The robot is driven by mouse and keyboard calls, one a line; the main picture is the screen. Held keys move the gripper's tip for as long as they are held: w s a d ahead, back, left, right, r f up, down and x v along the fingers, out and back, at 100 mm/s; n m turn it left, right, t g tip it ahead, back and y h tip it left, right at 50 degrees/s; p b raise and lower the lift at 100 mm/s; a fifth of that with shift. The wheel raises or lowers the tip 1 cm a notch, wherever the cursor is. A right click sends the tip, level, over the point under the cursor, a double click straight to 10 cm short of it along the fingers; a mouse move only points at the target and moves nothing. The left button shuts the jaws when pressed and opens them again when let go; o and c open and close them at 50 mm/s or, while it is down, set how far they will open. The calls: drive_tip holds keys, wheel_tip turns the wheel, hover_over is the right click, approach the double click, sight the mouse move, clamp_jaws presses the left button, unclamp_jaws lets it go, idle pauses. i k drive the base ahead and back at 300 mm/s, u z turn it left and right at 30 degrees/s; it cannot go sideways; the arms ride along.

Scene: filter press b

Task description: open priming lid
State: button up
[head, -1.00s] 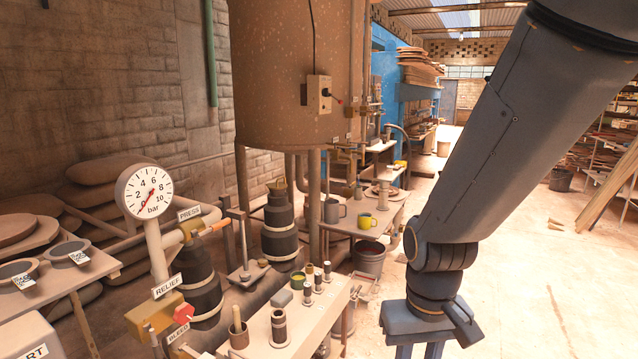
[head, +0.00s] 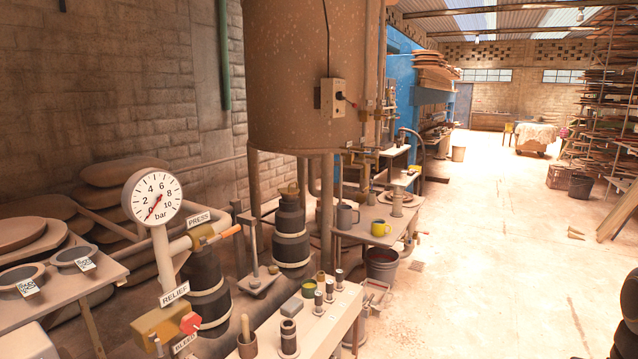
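No part in the head view carries a readable priming label, so I cannot tell for sure which piece is the priming lid. A dark banded cylinder (head: 291,238) with a small brass-coloured top (head: 289,190) stands upright below the big brown tank (head: 290,90). A second dark cylinder (head: 209,295) stands nearer, below the PRESS label (head: 199,219) and a valve with an orange handle (head: 230,231). My gripper is out of view.
A pressure gauge (head: 153,197) rises above the RELIEF label (head: 174,294) and a red knob (head: 190,323). A pale bench (head: 325,335) holds several small fittings.

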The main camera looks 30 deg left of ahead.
sight(289, 190)
drive_tip(key=z, duration=0.4)
drive_tip(key=i, duration=1.65)
drive_tip(key=u, duration=0.3)
drive_tip(key=i, duration=1.05)
drive_tip(key=u, duration=0.75)
